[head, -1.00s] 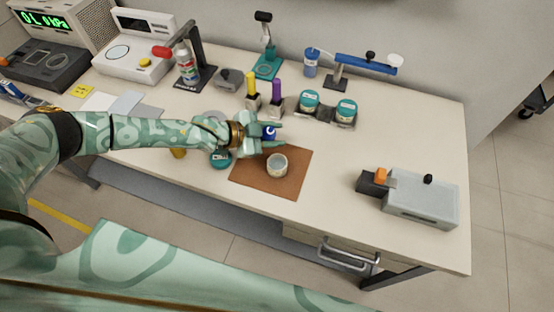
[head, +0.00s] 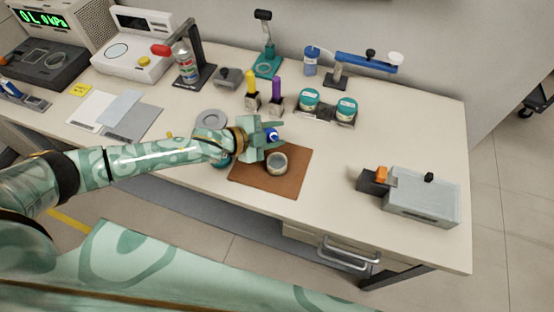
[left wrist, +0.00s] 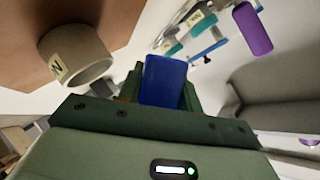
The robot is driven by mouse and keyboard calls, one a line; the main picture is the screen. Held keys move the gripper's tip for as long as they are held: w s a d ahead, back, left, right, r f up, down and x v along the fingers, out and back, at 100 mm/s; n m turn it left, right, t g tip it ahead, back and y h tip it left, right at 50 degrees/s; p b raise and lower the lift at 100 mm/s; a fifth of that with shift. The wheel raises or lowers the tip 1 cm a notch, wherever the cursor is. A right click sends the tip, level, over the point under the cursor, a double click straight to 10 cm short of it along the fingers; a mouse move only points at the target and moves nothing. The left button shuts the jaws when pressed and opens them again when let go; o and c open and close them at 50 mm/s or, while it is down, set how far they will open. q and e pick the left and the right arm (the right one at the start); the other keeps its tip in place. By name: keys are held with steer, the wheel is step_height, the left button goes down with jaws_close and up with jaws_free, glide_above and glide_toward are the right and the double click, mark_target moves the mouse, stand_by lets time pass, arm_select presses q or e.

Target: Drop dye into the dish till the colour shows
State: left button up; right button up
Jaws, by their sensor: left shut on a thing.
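A small round pale dish (head: 277,163) stands on a brown mat (head: 290,187) in the head view. Its inside looks dark grey. It also shows at the upper left of the left wrist view (left wrist: 92,68), with a label on its side. My left gripper (head: 268,139) is shut on a blue bottle (head: 272,135), just behind the dish and apart from it. In the left wrist view the bottle (left wrist: 165,82) sits between the fingers. The bottle looks tilted; its tip and any drop are not clear. My right gripper is not in view.
Yellow-topped (head: 251,92) and purple-topped (head: 276,92) bottles stand behind the mat. Teal-lidded jars (head: 309,98) sit at the back right. A grey box device (head: 420,203) is on the right. The table between mat and device is clear.

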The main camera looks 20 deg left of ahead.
arm_select(q)
steer(key=shift+w+a+f+m+t+y+b, duration=0.25)
steer(key=shift+m+t+b, duration=0.2)
steer(key=shift+b, duration=0.6)
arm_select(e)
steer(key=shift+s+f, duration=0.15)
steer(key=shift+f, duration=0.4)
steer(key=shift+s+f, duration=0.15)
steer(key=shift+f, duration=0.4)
arm_select(q)
steer(key=shift+w+a+r+m+t+b, duration=0.1)
steer(key=shift+r+m+t+b, duration=0.15)
steer(key=shift+m+b, duration=0.6)
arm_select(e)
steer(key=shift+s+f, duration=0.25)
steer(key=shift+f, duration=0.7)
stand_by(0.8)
arm_select(q)
steer(key=shift+w+a+f+m+t+y+b, duration=0.1)
steer(key=shift+f+m+t+y+b, duration=0.25)
steer(key=shift+b, duration=1.45)
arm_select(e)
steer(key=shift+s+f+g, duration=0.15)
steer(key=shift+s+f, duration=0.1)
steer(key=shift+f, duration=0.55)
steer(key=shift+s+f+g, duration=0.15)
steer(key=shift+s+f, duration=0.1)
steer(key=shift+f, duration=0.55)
arm_select(q)
steer(key=shift+r, duration=0.2)
